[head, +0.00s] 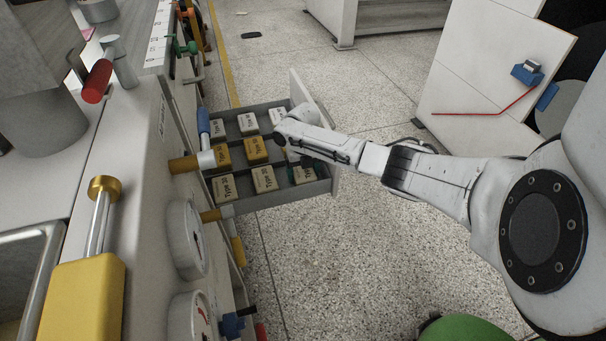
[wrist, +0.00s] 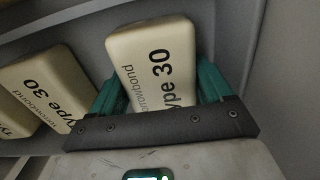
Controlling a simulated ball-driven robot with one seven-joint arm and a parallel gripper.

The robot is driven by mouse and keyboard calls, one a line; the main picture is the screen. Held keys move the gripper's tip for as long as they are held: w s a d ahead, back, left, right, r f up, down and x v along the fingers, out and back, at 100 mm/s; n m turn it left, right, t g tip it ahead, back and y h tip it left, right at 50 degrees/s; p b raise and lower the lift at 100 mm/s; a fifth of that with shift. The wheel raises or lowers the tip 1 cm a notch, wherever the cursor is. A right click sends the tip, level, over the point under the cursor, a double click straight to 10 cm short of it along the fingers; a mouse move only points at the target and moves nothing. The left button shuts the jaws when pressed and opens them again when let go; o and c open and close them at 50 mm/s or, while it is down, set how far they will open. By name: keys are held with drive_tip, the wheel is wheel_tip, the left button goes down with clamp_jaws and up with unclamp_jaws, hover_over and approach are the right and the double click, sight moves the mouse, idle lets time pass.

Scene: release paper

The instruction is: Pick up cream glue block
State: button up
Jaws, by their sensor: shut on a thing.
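The cream glue block (wrist: 150,60) marked "Type 30" lies between the two green fingers of my gripper (wrist: 160,88) in the wrist view. The fingers are closed against its sides near its lower end. It appears still low inside the open drawer (head: 278,200). In the head view this cream block (head: 303,175) is at the right end of the nearest row, partly covered by my gripper and arm. Two similar cream blocks stand in that row, a middle one (head: 264,180) and a left one (head: 224,188).
Yellow blocks (head: 256,150) and pale blocks (head: 248,123) fill the other drawer rows. The drawer's front panel (head: 311,100) rises beside my arm. Valves and gauges (head: 187,238) line the cabinet on the left. The speckled floor to the right is mostly open.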

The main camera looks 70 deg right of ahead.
drive_tip(key=c, duration=0.4)
wheel_tip(320, 180, up, 10)
drive_tip(key=p, duration=0.4)
